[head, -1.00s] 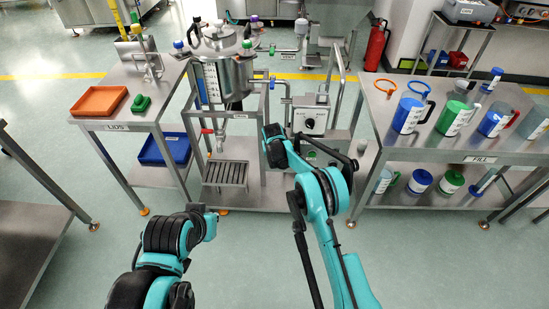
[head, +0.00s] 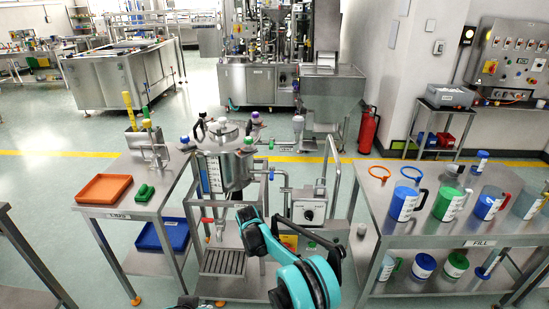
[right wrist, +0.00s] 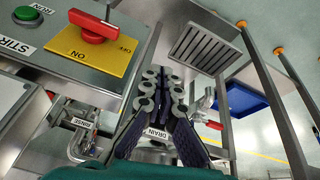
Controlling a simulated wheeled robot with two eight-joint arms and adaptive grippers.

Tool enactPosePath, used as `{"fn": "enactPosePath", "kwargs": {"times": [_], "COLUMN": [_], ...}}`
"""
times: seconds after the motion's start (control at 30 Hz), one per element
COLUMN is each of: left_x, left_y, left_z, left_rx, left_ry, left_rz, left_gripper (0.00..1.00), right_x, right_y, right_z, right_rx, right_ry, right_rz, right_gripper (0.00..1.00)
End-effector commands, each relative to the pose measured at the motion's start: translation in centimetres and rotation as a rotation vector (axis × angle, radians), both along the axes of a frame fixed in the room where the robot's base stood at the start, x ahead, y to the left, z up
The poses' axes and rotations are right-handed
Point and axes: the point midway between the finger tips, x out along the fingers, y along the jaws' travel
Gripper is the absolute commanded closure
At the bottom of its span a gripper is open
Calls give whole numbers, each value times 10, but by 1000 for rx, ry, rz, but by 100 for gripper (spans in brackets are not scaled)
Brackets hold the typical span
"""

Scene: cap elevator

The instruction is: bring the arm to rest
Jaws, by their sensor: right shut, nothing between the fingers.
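My right gripper (right wrist: 163,82) is shut and empty in the right wrist view, its dark fingers side by side in the middle of the picture. Behind the fingers are pipes and a valve marked DRAIN. In the head view my right arm (head: 305,284) is bent in front of the steel vessel stand, and its gripper cannot be made out there. Only a small bit of my left arm (head: 189,301) shows at the bottom edge; my left gripper is out of view.
The steel vessel (head: 222,170) stands behind my right arm, with a control box (head: 310,211) beside it. A slatted drain grate (head: 223,262) is low in front. The lids table (head: 122,213) is at left, the FILL table (head: 440,241) at right.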

Motion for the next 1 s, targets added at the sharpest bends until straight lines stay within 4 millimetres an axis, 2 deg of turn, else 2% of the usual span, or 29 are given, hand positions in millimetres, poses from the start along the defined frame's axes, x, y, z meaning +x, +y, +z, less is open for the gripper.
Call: {"fn": "enactPosePath", "kwargs": {"times": [0.07, 0.17, 0.27, 0.4, 0.47, 0.6, 0.7, 0.83, 1.0], "left_x": [0, 0, 0, 0, 0, 0, 0, 0, 0], "left_y": [0, 0, 0, 0, 0, 0, 0, 0, 0], "left_z": [0, 0, 0, 0, 0, 0, 0, 0, 0], "left_rx": [0, 0, 0, 0, 0, 0, 0, 0, 0], "left_ry": [0, 0, 0, 0, 0, 0, 0, 0, 0], "left_rz": [0, 0, 0, 0, 0, 0, 0, 0, 0], "left_gripper": [100, 100, 100, 100, 100, 100, 100, 100, 100], "right_x": [-1, -5, -16, -45, -60, -104, -141, -193, -264], "right_y": [-6, -24, -50, -93, -111, -151, -179, -211, -246], "right_z": [12, 43, 87, 150, 173, 219, 243, 265, 274], "right_rx": [2, 9, 21, 38, 44, 59, 69, 80, 92], "right_ry": [-3, -10, -23, -44, -54, -78, -97, -121, -154], "right_rz": [-3, -13, -25, -44, -51, -71, -85, -104, -131], "right_gripper": [100, 100, 100, 100, 100, 100, 100, 100, 100]}}
